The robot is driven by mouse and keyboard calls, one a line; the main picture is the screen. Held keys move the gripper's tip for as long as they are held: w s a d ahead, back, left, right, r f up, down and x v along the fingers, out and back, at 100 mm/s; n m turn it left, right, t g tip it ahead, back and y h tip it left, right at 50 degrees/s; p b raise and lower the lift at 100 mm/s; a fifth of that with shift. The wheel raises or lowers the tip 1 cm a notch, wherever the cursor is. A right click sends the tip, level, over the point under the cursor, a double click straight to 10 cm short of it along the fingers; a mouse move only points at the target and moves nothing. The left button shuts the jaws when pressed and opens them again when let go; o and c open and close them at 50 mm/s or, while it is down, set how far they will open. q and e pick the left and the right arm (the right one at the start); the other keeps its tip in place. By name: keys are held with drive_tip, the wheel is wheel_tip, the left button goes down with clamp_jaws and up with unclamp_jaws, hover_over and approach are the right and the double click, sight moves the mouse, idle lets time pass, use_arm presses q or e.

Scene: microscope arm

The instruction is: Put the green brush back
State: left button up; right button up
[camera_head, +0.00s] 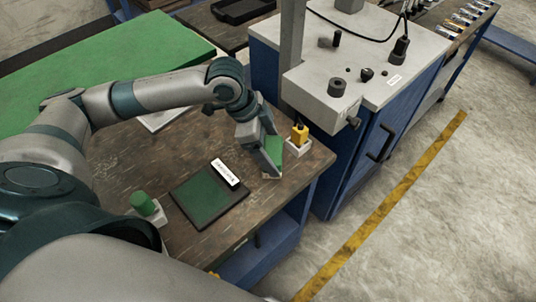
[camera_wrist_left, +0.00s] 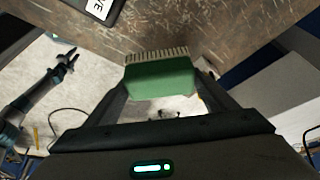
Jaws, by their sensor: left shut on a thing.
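My left gripper (camera_head: 272,160) is shut on the green brush (camera_head: 273,146). In the left wrist view the green brush (camera_wrist_left: 160,80) sits between the two fingers, with its pale bristles facing the tabletop. A dark-edged green pad (camera_head: 207,197) lies on the workbench, with a white label (camera_head: 225,174) at its far edge; the label's writing is too small to read. The gripper is to the right of this pad. A dark gripper (camera_wrist_left: 66,66) on a grey and teal arm, apparently my right one, shows small in the left wrist view; its jaw state is unclear.
A yellow-topped item (camera_head: 299,133) stands in a white holder just right of the left gripper. A green cylinder (camera_head: 142,204) stands in another white holder left of the pad. A blue cabinet (camera_head: 360,155) with a grey top borders the brown workbench (camera_head: 180,150) on the right.

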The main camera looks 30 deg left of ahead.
use_arm(q)
drive_tip(key=shift+w+a+f, duration=0.15)
drive_tip(key=shift+a+f, duration=0.25)
drive_tip(key=shift+a, duration=0.25)
drive_tip(key=shift+f+p, duration=0.7)
drive_tip(key=shift+f, duration=1.3)
drive_tip(key=shift+f, duration=0.1)
drive_tip(key=o, duration=0.9)
drive_tip(key=shift+o, duration=0.2)
